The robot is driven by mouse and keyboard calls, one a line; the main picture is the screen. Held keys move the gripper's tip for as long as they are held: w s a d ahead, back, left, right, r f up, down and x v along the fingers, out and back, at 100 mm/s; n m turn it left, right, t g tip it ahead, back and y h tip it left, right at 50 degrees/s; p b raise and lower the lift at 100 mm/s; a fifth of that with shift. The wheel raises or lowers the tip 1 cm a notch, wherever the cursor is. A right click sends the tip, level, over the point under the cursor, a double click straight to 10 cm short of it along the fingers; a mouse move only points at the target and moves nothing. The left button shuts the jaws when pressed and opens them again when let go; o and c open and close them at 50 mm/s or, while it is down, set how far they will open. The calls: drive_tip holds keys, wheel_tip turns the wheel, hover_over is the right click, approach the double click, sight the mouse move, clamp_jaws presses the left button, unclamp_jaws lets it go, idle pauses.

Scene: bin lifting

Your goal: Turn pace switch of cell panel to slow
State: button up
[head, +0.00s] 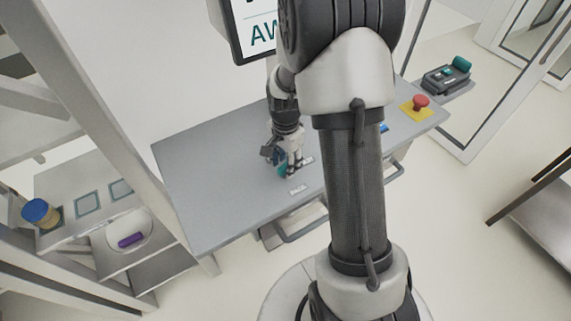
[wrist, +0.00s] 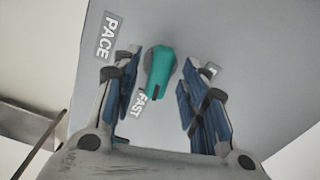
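The pace switch is a teal knob (wrist: 160,73) on a grey round base, set on the grey panel top (head: 215,160). Its narrow end points down in the wrist view, near the label FAST (wrist: 139,103). The label PACE (wrist: 107,37) is at upper left; it also shows in the head view (head: 297,191). Another label (wrist: 210,69) is mostly hidden by the right finger. My gripper (wrist: 158,88) is open over the knob, one finger on each side, with visible gaps. In the head view my gripper (head: 287,161) is low over the panel, partly covering the knob.
A red button on a yellow base (head: 420,104) sits at the panel's right end. A screen (head: 258,32) stands behind. A shelf at left holds a blue-lidded jar (head: 40,213) and a purple object (head: 131,240). The panel's left half is clear. My arm hides part of the panel.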

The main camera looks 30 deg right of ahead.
drive_tip(key=shift+f, duration=0.4)
drive_tip(key=shift+c, duration=0.2)
clamp_jaws()
